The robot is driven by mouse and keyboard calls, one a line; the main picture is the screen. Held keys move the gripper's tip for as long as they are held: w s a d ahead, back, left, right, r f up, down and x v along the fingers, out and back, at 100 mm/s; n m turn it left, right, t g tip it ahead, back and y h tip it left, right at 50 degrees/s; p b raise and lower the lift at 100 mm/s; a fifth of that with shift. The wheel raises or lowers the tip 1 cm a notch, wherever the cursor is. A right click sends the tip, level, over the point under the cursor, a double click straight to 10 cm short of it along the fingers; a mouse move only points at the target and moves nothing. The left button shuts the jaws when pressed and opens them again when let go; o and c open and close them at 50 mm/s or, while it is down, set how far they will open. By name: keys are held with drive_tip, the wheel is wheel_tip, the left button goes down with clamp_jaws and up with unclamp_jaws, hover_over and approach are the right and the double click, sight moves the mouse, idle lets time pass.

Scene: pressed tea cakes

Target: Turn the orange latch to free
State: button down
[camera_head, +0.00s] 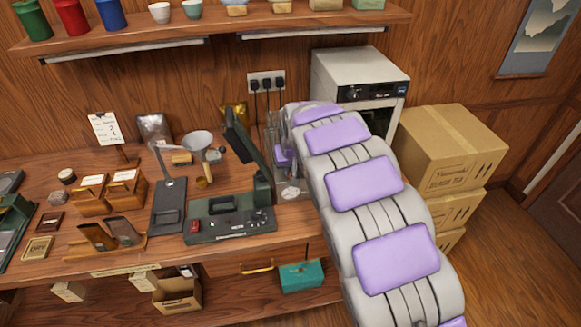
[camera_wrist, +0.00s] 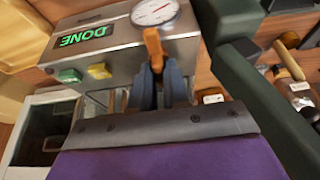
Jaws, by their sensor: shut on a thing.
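The orange latch (camera_wrist: 153,43) stands up at the edge of a metal control box (camera_wrist: 120,52) in the wrist view. My gripper (camera_wrist: 160,74) has its two blue-grey fingers closed around the latch's lower end, which they hide. The box has a lit green display reading DONE (camera_wrist: 87,36), a round dial gauge (camera_wrist: 155,11), and a green and a yellow button. In the head view the latch cannot be made out; my arm covers part of that area beside the dark green press (camera_head: 230,220).
A dark green lever arm (camera_wrist: 240,75) runs close to the right of my gripper. A white oven (camera_head: 345,75) and stacked cartons (camera_head: 450,150) stand behind and right of my arm.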

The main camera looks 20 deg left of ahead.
drive_tip(key=shift+m+p, duration=0.3)
drive_tip(key=shift+p, duration=0.15)
drive_tip(key=shift+m+h+p, duration=0.3)
drive_tip(key=shift+m+p, duration=0.2)
drive_tip(key=shift+p, duration=0.15)
drive_tip(key=m+p, duration=0.1)
drive_tip(key=m, duration=0.1)
drive_tip(key=shift+a+m+t+h, duration=0.15)
drive_tip(key=shift+m+t+h, duration=0.15)
drive_tip(key=shift+t+h, duration=0.1)
drive_tip(key=m, duration=0.1)
drive_tip(key=m+h, duration=0.1)
drive_tip(key=m+b, duration=0.1)
drive_tip(key=m, duration=0.1)
drive_tip(key=shift+a+f+h, duration=0.15)
drive_tip(key=shift+f+h, duration=0.1)
drive_tip(key=shift+h, duration=0.05)
drive_tip(key=shift+m+g+h+b, duration=0.3)
drive_tip(key=shift+m+h+b, duration=0.35)
drive_tip(key=shift+m, duration=1.05)
drive_tip(key=shift+s+r, duration=0.1)
drive_tip(key=c, duration=1.2)
unclamp_jaws()
drive_tip(key=shift+a, duration=0.2)
drive_tip(key=shift+o, duration=0.2)
